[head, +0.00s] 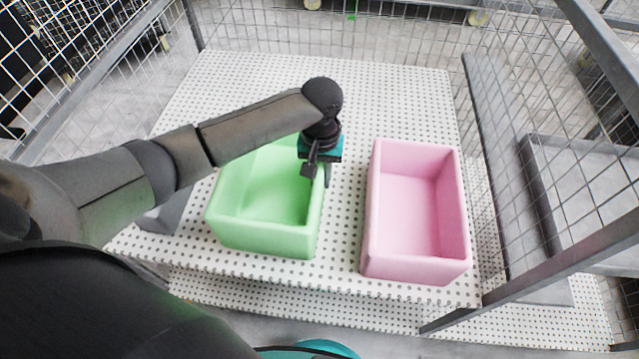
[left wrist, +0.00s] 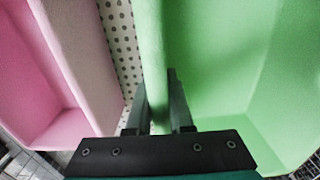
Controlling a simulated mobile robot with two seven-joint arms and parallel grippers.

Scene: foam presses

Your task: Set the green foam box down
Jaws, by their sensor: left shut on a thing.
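The green foam box (head: 262,238) is an open-topped box on the left part of the perforated white table, in the head view. My left gripper (head: 318,178) reaches down over its right wall. In the left wrist view, the fingers of my left gripper (left wrist: 160,110) straddle the wall of the green foam box (left wrist: 215,60) and are shut on it. The box looks level and at or very near the table surface; I cannot tell whether its underside touches. My arm hides part of its far side. My right gripper is in neither view.
A pink foam box (head: 415,262) stands to the right, apart from the green one by a strip of table. The white perforated table (head: 400,85) is clear at the back. Wire mesh fences (head: 540,150) with grey posts enclose the left, back and right.

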